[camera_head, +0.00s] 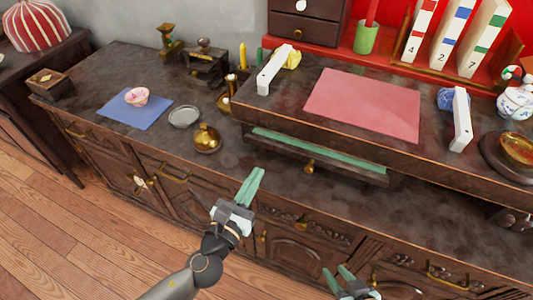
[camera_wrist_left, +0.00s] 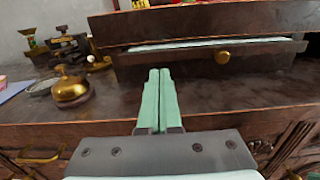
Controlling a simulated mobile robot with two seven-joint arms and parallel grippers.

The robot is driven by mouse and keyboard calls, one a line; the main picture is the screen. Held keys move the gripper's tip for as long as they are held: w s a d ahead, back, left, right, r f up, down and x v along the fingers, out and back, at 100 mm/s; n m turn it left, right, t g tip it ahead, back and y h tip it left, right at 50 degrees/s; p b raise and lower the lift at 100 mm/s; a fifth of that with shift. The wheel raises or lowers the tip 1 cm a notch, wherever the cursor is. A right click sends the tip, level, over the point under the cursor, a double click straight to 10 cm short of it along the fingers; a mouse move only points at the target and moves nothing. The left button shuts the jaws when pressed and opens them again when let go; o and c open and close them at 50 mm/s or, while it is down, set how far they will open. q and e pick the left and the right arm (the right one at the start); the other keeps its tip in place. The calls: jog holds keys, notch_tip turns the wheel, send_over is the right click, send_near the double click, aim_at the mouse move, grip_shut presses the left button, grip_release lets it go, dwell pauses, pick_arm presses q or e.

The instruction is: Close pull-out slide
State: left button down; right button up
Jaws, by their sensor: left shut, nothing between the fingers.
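The pull-out slide (camera_head: 345,162) is a dark wooden board with a pale green top and a small brass knob (camera_head: 309,166). It sticks out a little from under the raised shelf of the cabinet. In the left wrist view its front edge (camera_wrist_left: 270,50) and knob (camera_wrist_left: 222,57) are ahead, up and to the right of the fingers. My left gripper (camera_head: 255,173) is shut and empty, over the counter's front part, left of the knob and apart from the slide. My right gripper (camera_head: 340,275) is at the bottom edge, partly cut off, its fingers apart.
The raised shelf (camera_head: 290,101) carries a pink mat (camera_head: 365,104) and white bars (camera_head: 273,70). Left on the counter are a brass bell (camera_head: 207,138), a metal dish (camera_head: 184,117) and a blue mat (camera_head: 120,112) with a cup. The counter before the slide is clear.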

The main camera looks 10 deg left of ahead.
aim_at(272, 148)
pick_arm(q)
jog(key=x, duration=0.6)
jog(key=shift+w+d, duration=0.1)
jog(key=shift+w, duration=0.35)
jog(key=shift+w, duration=0.15)
jog(key=x, duration=0.3)
jog(key=shift+w+d, duration=0.15)
jog(key=shift+w, duration=0.1)
jog(key=shift+w+d, duration=0.1)
jog(key=shift+w, duration=0.15)
jog(key=shift+r, duration=0.2)
